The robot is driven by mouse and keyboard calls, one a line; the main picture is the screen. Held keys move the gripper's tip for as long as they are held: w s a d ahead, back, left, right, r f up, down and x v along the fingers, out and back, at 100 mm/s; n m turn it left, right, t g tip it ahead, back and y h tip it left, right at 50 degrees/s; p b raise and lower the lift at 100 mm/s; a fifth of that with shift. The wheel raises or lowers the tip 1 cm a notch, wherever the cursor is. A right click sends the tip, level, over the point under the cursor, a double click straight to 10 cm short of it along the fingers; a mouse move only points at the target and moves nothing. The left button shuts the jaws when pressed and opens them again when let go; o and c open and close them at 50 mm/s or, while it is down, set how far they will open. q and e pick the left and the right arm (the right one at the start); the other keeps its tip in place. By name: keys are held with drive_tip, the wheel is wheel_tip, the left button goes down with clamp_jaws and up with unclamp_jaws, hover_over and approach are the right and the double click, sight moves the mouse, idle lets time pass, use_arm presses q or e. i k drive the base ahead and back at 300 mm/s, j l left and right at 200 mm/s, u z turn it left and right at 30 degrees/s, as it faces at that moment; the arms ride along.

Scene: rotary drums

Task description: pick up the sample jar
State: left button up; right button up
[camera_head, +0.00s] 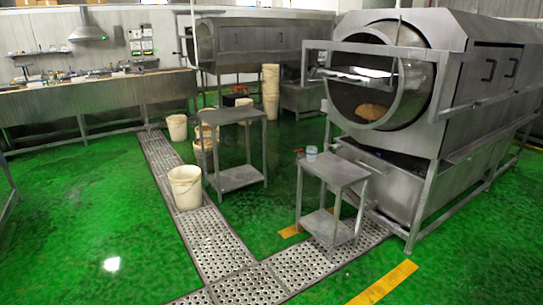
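The sample jar (311,153) looks like a small clear, bluish jar. It stands upright near the back left edge of a small metal side table (338,171) in front of the large rotary drum. A small red item (298,151) shows just left of the jar; I cannot tell what it is. Neither of my grippers is in view, and nothing touches the jar.
The large rotary drum (455,60) stands behind and right of the table. Another metal table (233,115) and white buckets (186,187) stand to the left. A perforated floor drain (214,240) crosses the green floor. Open floor (90,220) lies at the left front.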

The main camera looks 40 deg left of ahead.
sight(311, 151)
drive_tip(key=u, duration=1.15)
drive_tip(key=i+z, duration=0.15)
drive_tip(key=i, duration=0.35)
drive_tip(key=i+j+z, duration=0.15)
drive_tip(key=i, duration=0.4)
drive_tip(key=i+j+z, duration=0.1)
drive_tip(key=i, duration=0.4)
drive_tip(key=i+j+z, duration=0.15)
drive_tip(key=i+j, duration=0.2)
drive_tip(key=i, duration=0.15)
drive_tip(key=i+j+z, duration=0.15)
drive_tip(key=i, duration=0.35)
drive_tip(key=i+j+z, duration=0.15)
drive_tip(key=i+j, duration=0.3)
